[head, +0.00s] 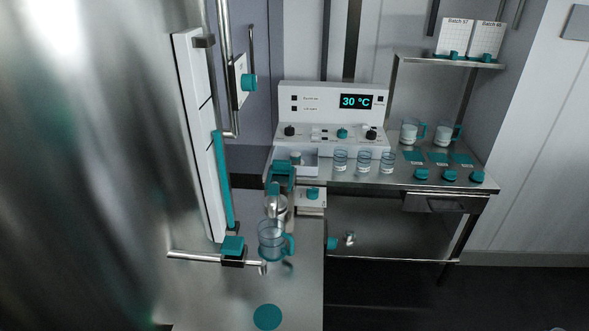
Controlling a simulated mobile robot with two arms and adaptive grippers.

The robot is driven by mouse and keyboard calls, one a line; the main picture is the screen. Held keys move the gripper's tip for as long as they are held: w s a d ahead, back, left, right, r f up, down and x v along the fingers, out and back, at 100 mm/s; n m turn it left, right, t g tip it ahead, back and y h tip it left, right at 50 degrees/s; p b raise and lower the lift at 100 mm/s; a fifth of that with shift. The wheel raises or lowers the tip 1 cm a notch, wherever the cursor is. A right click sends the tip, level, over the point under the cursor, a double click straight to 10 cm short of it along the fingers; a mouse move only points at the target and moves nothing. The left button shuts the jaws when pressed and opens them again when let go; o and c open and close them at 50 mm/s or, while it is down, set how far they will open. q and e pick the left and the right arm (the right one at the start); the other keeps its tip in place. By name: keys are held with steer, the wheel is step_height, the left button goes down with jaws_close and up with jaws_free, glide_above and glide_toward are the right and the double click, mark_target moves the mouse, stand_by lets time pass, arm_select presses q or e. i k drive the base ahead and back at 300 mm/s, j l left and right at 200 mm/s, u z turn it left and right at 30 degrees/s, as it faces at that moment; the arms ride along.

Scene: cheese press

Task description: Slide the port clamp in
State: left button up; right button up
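A teal block on a black mount (232,247) sits on a horizontal metal pipe (195,255) at the side of the large steel vessel. It may be the port clamp, but I cannot tell for sure. A clear jug with a teal handle (271,241) stands by the pipe's open end.
A large steel vessel (90,130) fills the left side. A control panel reading 30 °C (330,105), several glass beakers (364,161), teal caps (449,175) and two jugs (410,132) are on the bench at the back. A teal disc (267,317) lies on the front counter (300,280).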

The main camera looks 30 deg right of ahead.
mark_target(280, 174)
steer(key=k+l, duration=0.1)
steer(key=l, duration=0.25)
steer(key=k+l+u, duration=0.1)
steer(key=l, duration=0.25)
steer(key=k+l+u, duration=0.1)
steer(key=l, duration=0.25)
steer(key=k+l, duration=0.2)
steer(key=i+l+u, duration=0.1)
steer(key=l, duration=0.45)
steer(key=i+l+u, duration=0.15)
steer(key=l, duration=0.35)
steer(key=i+l+u, duration=0.1)
steer(key=l, duration=0.45)
